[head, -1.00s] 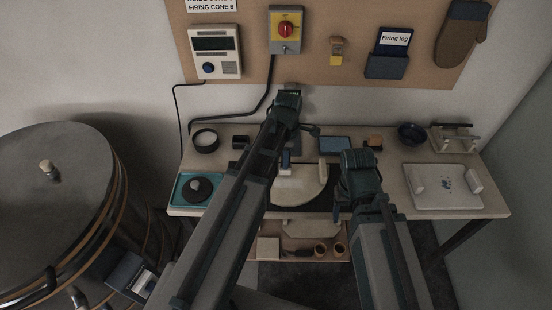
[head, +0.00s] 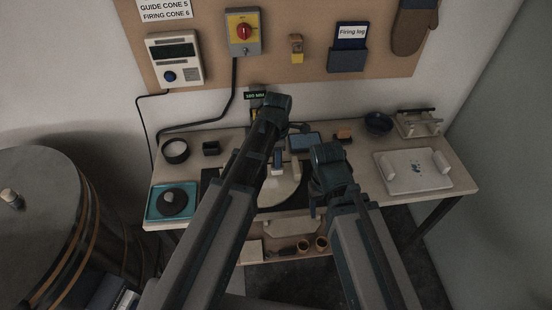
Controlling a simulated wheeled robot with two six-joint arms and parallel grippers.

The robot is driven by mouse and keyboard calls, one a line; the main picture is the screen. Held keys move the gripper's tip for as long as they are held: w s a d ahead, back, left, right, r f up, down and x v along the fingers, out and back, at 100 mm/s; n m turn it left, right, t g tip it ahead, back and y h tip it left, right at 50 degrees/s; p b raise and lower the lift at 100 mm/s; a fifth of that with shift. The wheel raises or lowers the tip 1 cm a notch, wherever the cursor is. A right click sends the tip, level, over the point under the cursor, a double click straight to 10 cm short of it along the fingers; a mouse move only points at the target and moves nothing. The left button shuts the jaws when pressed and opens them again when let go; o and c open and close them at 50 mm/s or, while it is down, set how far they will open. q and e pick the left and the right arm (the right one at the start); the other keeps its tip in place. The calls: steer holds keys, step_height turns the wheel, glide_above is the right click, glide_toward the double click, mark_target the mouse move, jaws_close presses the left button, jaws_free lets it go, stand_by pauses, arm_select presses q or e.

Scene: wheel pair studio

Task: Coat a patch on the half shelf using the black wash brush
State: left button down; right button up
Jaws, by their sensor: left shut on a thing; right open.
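The half shelf (head: 284,190), a pale half-round slab, lies flat on a dark mat in the middle of the table; my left arm covers its left part. My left gripper (head: 277,150) is above the shelf's back edge, largely hidden by its own arm. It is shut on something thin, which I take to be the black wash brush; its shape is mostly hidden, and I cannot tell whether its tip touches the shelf. My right gripper (head: 316,200) is open and empty, at the right side of the shelf.
A teal tray (head: 151,205) with a dark round item and a round tub (head: 175,151) are at left. A white board (head: 381,164), a dark bowl (head: 378,123) and a small rack (head: 418,123) are at right. A lower shelf (head: 252,261) holds small pots. A kiln (head: 50,215) stands at left.

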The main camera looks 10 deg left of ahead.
arm_select(q)
steer(key=shift+a, duration=0.15)
steer(key=shift+s+a, duration=0.25)
steer(key=shift+a, duration=0.55)
steer(key=shift+s+a, duration=0.2)
steer(key=shift+a, duration=0.6)
steer(key=shift+s+a, duration=0.25)
steer(key=shift+a, duration=0.55)
steer(key=shift+f+b, duration=0.55)
steer(key=shift+f, duration=0.05)
steer(key=shift+s+a, duration=0.25)
steer(key=shift+a, duration=0.45)
steer(key=shift+s+a, duration=0.2)
steer(key=shift+a, duration=0.55)
steer(key=shift+s+a, duration=0.25)
steer(key=shift+a, duration=0.45)
steer(key=shift+w, duration=0.1)
steer(key=shift+w+d, duration=0.2)
steer(key=shift+d, duration=0.55)
steer(key=shift+w+d, duration=0.15)
steer(key=shift+d, duration=0.6)
steer(key=shift+w+d, duration=0.2)
steer(key=shift+d, duration=0.55)
